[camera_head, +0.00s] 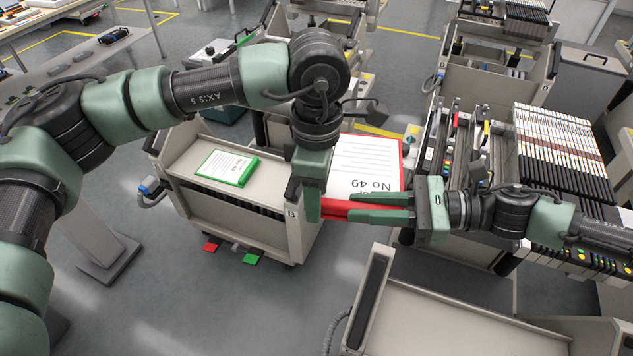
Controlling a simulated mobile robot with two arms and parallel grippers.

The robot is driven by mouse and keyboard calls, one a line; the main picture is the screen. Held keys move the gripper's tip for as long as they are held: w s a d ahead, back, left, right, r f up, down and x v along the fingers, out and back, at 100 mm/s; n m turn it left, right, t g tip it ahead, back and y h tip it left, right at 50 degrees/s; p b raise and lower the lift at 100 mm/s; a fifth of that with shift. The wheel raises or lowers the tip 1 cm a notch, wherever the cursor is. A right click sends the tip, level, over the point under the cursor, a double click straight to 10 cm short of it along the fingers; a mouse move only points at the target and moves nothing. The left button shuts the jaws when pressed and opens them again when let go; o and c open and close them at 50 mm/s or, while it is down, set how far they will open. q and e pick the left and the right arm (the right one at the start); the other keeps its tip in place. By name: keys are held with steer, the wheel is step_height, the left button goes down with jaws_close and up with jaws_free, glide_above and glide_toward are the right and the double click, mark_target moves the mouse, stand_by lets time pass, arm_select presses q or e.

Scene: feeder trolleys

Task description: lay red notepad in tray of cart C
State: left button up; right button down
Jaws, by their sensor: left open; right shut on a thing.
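The red notepad (367,165), a white sheet marked "No 49" with a red border, is held tilted up in mid-picture. My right gripper (362,207) comes in from the right and is shut on its lower red edge. My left gripper (308,205) points down at the notepad's left lower corner and is open; whether it touches the notepad I cannot tell. I cannot make out a letter C on any cart. An empty-looking cart tray (450,325) lies at the bottom right, partly cut off.
A cart marked B (250,212) stands behind the grippers with a green notepad (227,167) in its tray. Red and green tags lie at its foot. A loaded feeder trolley (560,160) stands at right, under my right arm.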

arm_select(q)
jaws_close()
arm_select(e)
steer(key=c, duration=1.2)
jaws_free()
